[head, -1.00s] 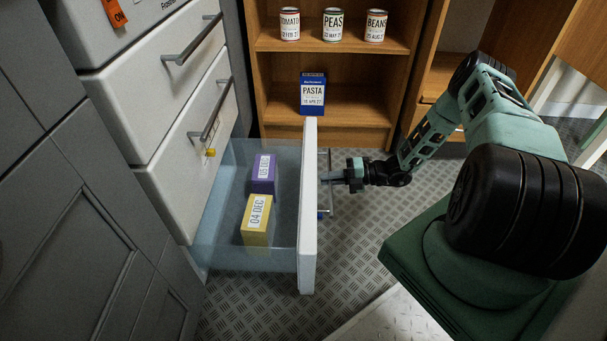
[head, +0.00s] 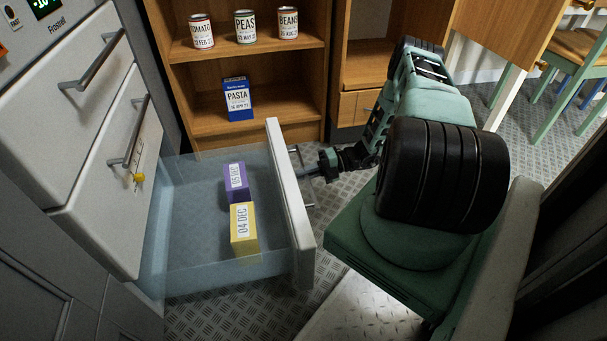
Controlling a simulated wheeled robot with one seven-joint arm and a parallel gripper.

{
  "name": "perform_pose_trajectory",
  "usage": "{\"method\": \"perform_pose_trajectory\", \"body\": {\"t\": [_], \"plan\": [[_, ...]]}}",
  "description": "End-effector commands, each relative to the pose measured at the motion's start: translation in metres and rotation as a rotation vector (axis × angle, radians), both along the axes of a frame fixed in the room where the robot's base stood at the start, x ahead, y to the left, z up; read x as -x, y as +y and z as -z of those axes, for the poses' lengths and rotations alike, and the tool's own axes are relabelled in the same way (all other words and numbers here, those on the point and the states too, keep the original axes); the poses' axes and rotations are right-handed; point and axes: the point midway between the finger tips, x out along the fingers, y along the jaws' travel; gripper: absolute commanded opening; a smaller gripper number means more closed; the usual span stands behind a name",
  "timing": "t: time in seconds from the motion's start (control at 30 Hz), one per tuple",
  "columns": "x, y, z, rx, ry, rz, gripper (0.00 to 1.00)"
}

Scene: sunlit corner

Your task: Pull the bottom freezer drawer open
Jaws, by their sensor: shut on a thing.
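The bottom freezer drawer (head: 205,276) is pulled well out of the freezer (head: 45,150). Its sides are clear bluish plastic and its front panel (head: 290,200) is white. A purple box (head: 236,183) marked 05 DEC and a yellow box (head: 244,230) marked 04 DEC lie inside. My gripper (head: 307,172) is at the outer side of the drawer front, shut on the drawer's metal handle (head: 308,206). The fingertips are small and partly hidden behind the panel's edge.
Two closed drawers with bar handles (head: 128,148) sit above. A wooden shelf (head: 200,142) behind holds cans (head: 246,27) and a blue pasta box (head: 238,99). Bare metal floor (head: 200,318) lies in front of the drawer. A green chair (head: 560,75) stands far right.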

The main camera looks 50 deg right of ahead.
Motion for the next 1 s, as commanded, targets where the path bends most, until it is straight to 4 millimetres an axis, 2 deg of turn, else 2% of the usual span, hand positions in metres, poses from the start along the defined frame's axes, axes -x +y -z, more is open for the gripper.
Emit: {"method": "perform_pose_trajectory", "body": {"t": [0.03, 0.1, 0.13, 0.2, 0.57, 0.77, 1.0], "plan": [[0.003, -0.006, 0.001, 0.01, 0.005, 0.006, 0.0], [0.004, -0.007, 0.001, 0.012, 0.004, 0.006, 0.0], [0.004, -0.007, 0.001, 0.012, 0.005, 0.006, 0.15], [0.004, -0.007, 0.001, 0.012, 0.006, 0.007, 0.29], [0.005, -0.008, -0.001, 0.008, 0.003, 0.005, 0.29], [0.023, -0.033, -0.009, 0.009, 0.003, 0.007, 0.29], [0.056, -0.078, -0.02, 0.01, 0.004, 0.009, 0.29]]}}
